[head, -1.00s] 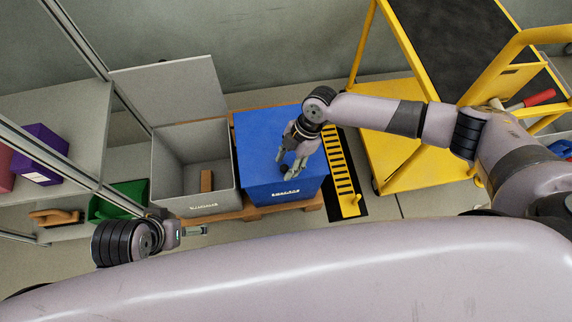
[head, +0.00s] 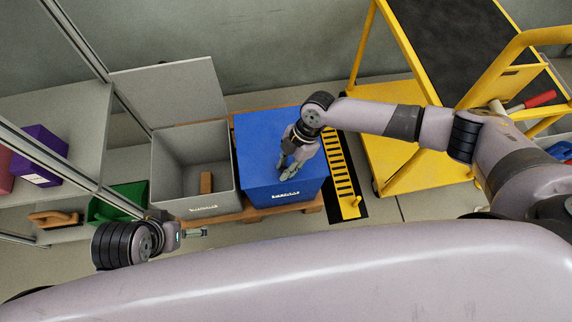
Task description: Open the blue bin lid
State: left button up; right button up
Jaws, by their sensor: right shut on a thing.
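The blue bin (head: 283,197) stands on a wooden pallet in the middle of the head view. Its flat blue lid (head: 258,146) lies closed on top. My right gripper (head: 285,174) is over the front part of the lid, near its front edge. Its fingers are close together and shut at the lid; the exact contact is too small to tell. My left gripper (head: 195,233) is at the lower left, in front of the grey bin, apart from the blue bin. Its finger gap is not clear.
A grey bin (head: 207,210) with its lid up stands left of the blue bin, a brown block (head: 206,182) inside. A yellow cart (head: 400,165) stands at right, beside a yellow slotted strip (head: 343,180). Shelves with a purple box (head: 38,158) are at left.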

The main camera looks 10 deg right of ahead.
jog(key=shift+r, duration=0.1)
grip_shut()
